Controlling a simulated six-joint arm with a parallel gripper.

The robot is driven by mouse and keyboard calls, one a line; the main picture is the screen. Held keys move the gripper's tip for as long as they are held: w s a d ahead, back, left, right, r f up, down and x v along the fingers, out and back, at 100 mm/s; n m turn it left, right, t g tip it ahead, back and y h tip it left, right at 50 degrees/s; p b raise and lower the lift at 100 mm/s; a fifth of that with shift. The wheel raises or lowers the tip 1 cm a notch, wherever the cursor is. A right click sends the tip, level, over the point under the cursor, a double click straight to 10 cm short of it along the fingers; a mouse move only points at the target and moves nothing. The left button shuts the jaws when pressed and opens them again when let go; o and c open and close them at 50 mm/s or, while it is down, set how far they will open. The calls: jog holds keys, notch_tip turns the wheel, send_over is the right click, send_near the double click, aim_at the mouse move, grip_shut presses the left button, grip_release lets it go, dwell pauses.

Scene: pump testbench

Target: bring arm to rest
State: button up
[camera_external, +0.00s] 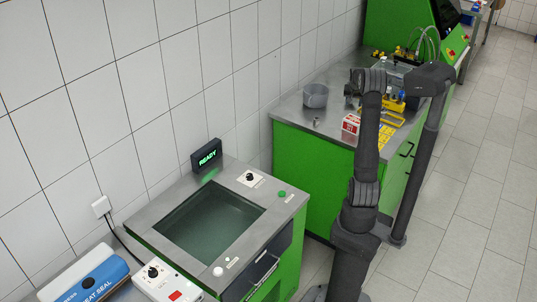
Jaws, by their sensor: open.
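My dark arm stands at the right of centre, with its links raised and folded over the floor and the far green bench. My gripper (350,98) shows small and dark at the left of the raised wrist, above the bench top. It is open. Its fingers are too small to make out clearly, and I see nothing held in it.
The green bench (313,175) behind my arm carries a grey container (316,95), a red and white box (351,123) and yellow fittings (383,115). A water basin (210,222) with a READY display (206,155) stands at front left, beside a blue heat sealer (92,281). The right floor is clear.

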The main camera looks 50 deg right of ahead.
jog(key=shift+w+a+f, duration=0.2)
jog(key=shift+w+f, duration=0.4)
jog(key=shift+w, duration=0.3)
